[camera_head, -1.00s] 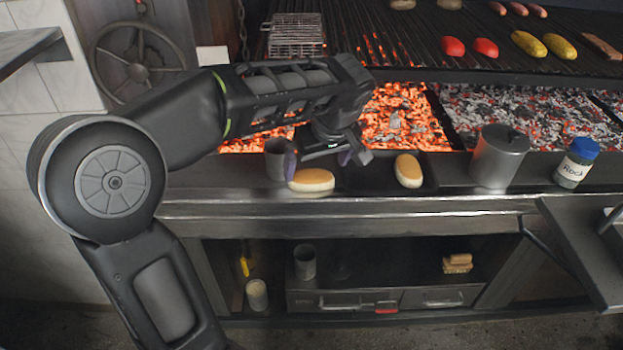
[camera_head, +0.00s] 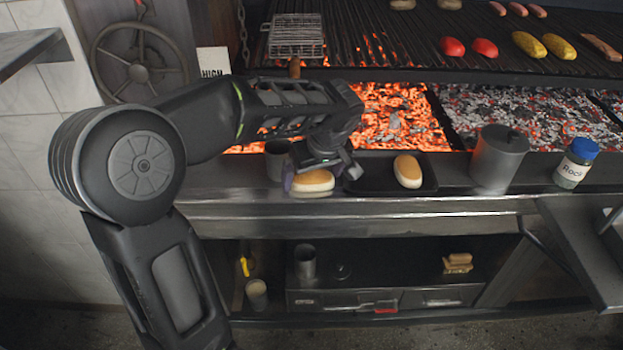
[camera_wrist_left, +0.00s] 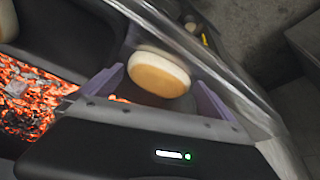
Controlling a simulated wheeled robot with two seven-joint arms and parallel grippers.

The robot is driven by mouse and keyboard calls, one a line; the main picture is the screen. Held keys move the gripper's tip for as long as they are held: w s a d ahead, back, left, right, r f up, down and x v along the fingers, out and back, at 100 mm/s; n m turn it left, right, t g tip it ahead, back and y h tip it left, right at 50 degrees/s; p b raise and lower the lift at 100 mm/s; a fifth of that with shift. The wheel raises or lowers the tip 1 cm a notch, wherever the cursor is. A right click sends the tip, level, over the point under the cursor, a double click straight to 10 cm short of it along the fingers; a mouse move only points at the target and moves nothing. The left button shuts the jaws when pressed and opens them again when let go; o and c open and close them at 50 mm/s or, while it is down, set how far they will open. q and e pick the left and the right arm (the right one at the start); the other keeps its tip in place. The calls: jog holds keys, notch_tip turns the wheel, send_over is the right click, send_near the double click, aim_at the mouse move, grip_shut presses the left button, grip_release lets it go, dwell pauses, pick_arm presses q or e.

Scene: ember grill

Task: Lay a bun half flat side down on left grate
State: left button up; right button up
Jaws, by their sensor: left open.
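The fingers also show in the left wrist view (camera_wrist_left: 160,88). A second bun half (camera_head: 408,171) lies in the dark tray (camera_head: 430,186). The grate (camera_head: 372,45) is behind, above glowing coals. My right gripper is not in view.
A wire basket (camera_head: 295,38) lies on the grate at left. Sausages, red peppers (camera_head: 453,46) and yellow vegetables (camera_head: 529,45) lie further right. A grey cup (camera_head: 277,160) stands beside my gripper. A metal pot (camera_head: 499,158) and a blue-lidded jar (camera_head: 576,164) stand right on the ledge.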

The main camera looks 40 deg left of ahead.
aim_at(313, 177)
pick_arm(q)
jog(key=shift+c, duration=0.2)
jog(key=c, duration=1.1)
jog(key=shift+r, duration=0.7)
notch_tip(313, 177, up, 2)
jog(key=shift+r, duration=0.1)
jog(key=s+d, duration=0.3)
jog(key=d, duration=0.2)
jog(key=s+d+b, duration=0.1)
jog(key=s+d, duration=0.2)
jog(key=d, duration=0.2)
jog(key=s+d+b, duration=0.1)
jog(key=s+d, duration=0.2)
jog(key=d, duration=0.2)
jog(key=shift+d, duration=0.3)
jog(key=shift+c, duration=0.2)
